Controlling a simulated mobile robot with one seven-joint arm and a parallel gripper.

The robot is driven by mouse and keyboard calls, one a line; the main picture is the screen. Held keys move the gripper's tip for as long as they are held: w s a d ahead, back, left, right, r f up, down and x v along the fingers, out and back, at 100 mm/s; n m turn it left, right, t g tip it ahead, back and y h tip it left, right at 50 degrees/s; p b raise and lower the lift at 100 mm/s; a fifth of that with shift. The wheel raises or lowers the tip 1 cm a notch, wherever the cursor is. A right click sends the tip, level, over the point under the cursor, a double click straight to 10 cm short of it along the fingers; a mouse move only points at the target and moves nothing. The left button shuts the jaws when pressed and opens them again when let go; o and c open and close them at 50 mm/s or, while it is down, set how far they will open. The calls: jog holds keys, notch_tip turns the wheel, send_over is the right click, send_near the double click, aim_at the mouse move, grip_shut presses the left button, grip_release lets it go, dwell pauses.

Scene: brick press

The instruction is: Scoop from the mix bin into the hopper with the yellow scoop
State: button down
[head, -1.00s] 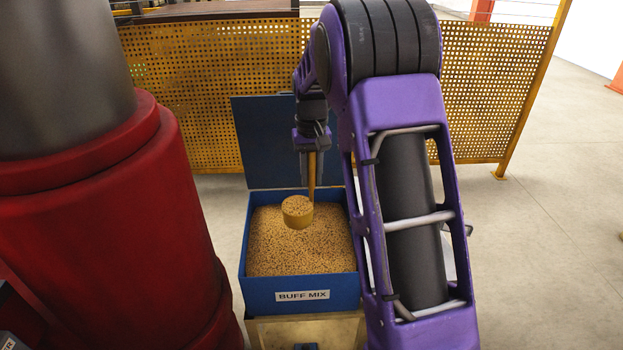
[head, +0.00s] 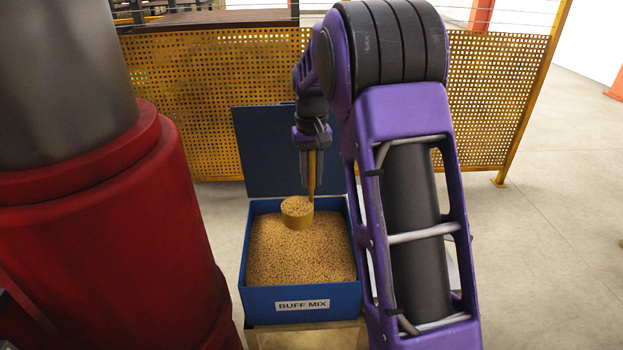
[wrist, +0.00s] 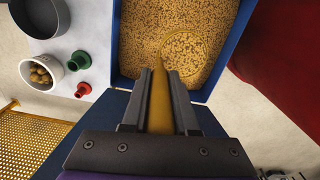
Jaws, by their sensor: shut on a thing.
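The blue mix bin (head: 258,302), labelled BUFF MIX, stands open with its lid up behind it. It holds tan grainy mix (head: 300,260). My gripper (head: 311,150) is shut on the handle of the yellow scoop (head: 297,222), which hangs below it over the back part of the bin. The scoop's cup looks full of mix and level, apparently above the mix surface; the gap is hard to judge. In the wrist view, the handle (wrist: 159,95) sits between the gripper fingers (wrist: 158,85), and the cup blends into the mix. I cannot identify the hopper in either view.
A large red and grey machine (head: 95,230) stands close to the bin's left side. A yellow perforated fence (head: 200,80) runs behind. The wrist view shows a white bucket (wrist: 41,72), red and green pieces and a grey container beside the bin. Open floor lies right.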

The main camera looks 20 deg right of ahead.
aim_at(312, 189)
jog(key=shift+r, duration=2.45)
jog(key=shift+s, duration=0.1)
